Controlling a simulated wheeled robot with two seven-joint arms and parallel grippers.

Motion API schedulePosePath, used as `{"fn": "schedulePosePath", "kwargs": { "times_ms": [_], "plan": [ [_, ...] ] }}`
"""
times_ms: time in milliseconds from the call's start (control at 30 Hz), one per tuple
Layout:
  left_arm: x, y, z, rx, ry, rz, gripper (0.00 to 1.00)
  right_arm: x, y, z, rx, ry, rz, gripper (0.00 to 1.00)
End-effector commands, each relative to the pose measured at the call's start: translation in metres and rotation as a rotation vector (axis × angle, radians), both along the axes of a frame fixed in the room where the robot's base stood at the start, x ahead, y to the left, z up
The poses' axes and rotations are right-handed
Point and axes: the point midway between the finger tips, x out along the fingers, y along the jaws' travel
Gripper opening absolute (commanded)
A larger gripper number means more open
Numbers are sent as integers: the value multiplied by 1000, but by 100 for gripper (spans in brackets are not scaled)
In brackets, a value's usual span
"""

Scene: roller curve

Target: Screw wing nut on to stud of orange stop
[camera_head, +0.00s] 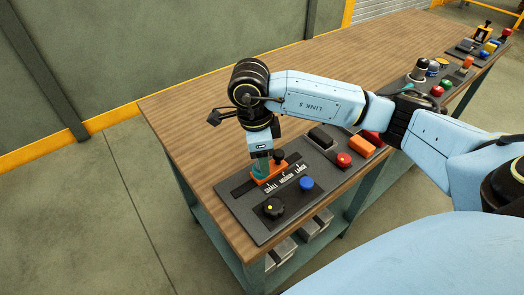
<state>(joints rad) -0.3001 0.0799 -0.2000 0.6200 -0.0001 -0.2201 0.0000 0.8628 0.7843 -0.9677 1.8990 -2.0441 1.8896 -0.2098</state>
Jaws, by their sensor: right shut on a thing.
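The orange stop (269,174) sits on the dark panel (248,224) at the near left end of the wooden bench, beside the words SMALL, MEDIUM, LARGE. A black knob-like part (279,157) stands at its right end. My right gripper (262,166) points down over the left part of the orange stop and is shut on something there. The wing nut and the stud cannot be made out, as the fingers cover that spot. My left gripper is not in view.
A blue button (306,183) and a black dial (273,208) stand on the panel near the gripper. A red button (344,159) and an orange block (361,147) lie to the right. The bench top (200,120) at the back left is clear.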

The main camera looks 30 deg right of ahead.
Motion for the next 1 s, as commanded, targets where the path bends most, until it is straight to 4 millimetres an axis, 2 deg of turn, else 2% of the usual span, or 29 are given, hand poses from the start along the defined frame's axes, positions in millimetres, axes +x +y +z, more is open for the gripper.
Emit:
{"fn": "schedulePosePath", "kwargs": {
  "times_ms": [33, 133, 467, 567, 767, 800, 1000],
  "plan": [
    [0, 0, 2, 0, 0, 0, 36, -5, 3, -2, 2, 21, -34, 14],
    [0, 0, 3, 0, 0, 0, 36, -5, 3, -3, 3, 20, -88, 14],
    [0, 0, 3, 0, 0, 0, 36, -5, 3, -3, 5, 18, -109, 14],
    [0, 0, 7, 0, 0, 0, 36, -5, 3, -2, 5, 18, -198, 14],
    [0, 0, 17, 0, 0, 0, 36, -5, 4, 0, 4, 19, -493, 14],
    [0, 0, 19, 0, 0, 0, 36, -5, 4, 0, 4, 18, -548, 9],
    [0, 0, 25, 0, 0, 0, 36, -5, 2, -2, -3, 19, -735, 8]
  ]
}}
